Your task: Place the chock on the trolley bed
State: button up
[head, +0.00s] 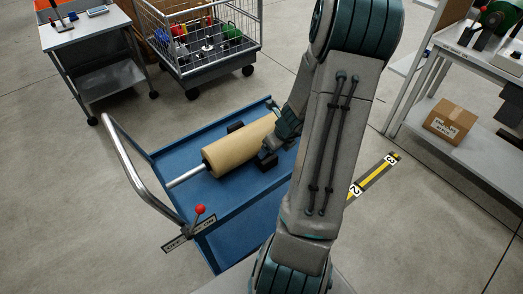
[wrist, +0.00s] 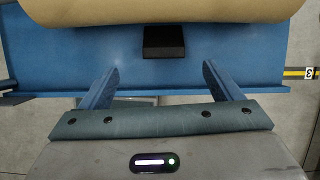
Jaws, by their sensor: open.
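The blue trolley bed (head: 228,205) carries a large tan roll (head: 230,149) on a metal shaft. One black chock (head: 268,161) sits on the bed on the near side of the roll; another black chock (head: 235,127) is on the far side. In the wrist view, a black chock (wrist: 164,43) rests on the bed against or very near the roll; any small gap is unclear. My gripper (wrist: 160,70) is open, its two fingers apart, with the chock ahead between their lines and not gripped. My arm hides the right end of the roll and bed in the head view.
The trolley's curved handle (head: 130,165) and a red-knobbed lever (head: 199,209) stand at its left. A wire cage cart (head: 205,45) and grey side table (head: 85,30) are behind. A workbench (head: 470,60) with a cardboard box (head: 450,122) is at right.

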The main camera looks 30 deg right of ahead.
jog(key=a+r+n+y, duration=0.1)
jog(key=a+r+n, duration=1.1)
jog(key=a+n, duration=0.35)
jog(key=s+a+r+n+g, duration=0.1)
jog(key=s+a+r+n, duration=0.2)
jog(key=s+n, duration=0.3)
jog(key=s+a+r+n+g+h, duration=0.1)
jog(key=s+a+r+n, duration=0.3)
jog(key=n, duration=0.9)
jog(key=shift+s+a+r, duration=0.2)
jog(key=shift+s+r, duration=0.65)
jog(key=shift+s, duration=0.7)
